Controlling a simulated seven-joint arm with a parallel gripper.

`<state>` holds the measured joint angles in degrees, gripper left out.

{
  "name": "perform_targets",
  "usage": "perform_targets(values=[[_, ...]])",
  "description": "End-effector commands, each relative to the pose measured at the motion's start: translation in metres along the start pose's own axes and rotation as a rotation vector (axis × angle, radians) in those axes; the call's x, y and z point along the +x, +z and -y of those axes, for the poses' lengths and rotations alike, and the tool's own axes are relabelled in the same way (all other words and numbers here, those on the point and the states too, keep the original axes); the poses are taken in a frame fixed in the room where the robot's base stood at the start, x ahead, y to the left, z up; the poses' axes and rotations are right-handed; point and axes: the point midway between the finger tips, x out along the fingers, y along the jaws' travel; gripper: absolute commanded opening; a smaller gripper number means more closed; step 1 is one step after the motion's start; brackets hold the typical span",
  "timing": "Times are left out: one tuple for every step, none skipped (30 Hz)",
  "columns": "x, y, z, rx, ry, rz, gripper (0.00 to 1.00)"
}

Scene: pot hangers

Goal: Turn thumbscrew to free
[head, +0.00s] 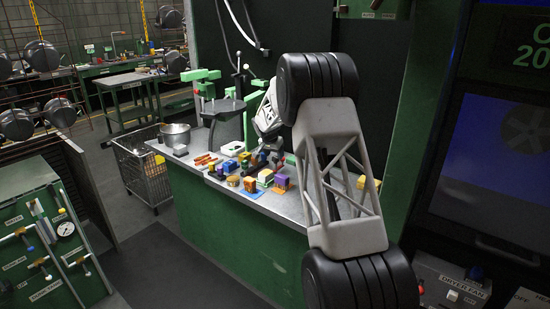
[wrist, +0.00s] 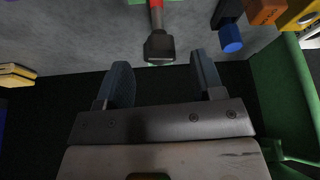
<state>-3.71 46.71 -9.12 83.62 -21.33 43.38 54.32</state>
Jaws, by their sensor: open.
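No thumbscrew can be told apart for certain in either view. My gripper (wrist: 161,62) is open, with its two dark fingers spread and nothing between them. A dark block-shaped head on a red shaft (wrist: 159,46) shows just ahead of the gap between the fingertips, and appears apart from them. A dark cylinder with a blue end (wrist: 231,38) lies to the right of the right finger. In the head view my gripper (head: 271,153) is small and partly hidden among the items over the bench; a green clamp-like stand (head: 202,88) rises behind it.
The metal-topped green bench (head: 240,245) carries several coloured blocks (head: 265,177) and a metal pot (head: 175,134). In the wrist view, orange and yellow blocks (wrist: 266,11) crowd the upper right, a green panel (wrist: 283,95) stands right, and a yellow piece (wrist: 15,74) lies left.

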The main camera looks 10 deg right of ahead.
Motion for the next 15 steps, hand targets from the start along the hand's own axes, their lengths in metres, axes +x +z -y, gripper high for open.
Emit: perform_targets(values=[[0.006,0.0,0.0,0.0,0.001,0.001,0.62],[0.008,0.0,0.0,0.0,0.0,0.001,0.62],[0.011,0.0,0.0,0.0,0.0,0.0,0.62],[0.013,0.0,0.0,0.0,0.0,0.0,0.62],[0.015,0.0,0.0,0.0,0.0,0.0,0.62],[0.017,0.0,0.0,0.0,0.0,0.0,0.62],[0.018,0.0,0.0,0.0,0.0,0.0,0.62],[0.02,0.0,0.0,0.0,0.0,0.0,0.62],[0.021,0.0,0.0,0.0,0.0,0.0,0.62],[0.022,0.0,0.0,0.0,0.0,0.0,0.62],[0.022,0.0,0.0,0.0,0.0,0.0,0.62],[0.023,0.0,0.0,0.0,0.0,0.0,0.62],[0.023,0.0,0.0,0.0,0.0,0.0,0.62],[0.023,0.0,0.0,0.0,0.0,0.0,0.62],[0.023,0.0,0.0,0.0,0.0,0.0,0.62]])
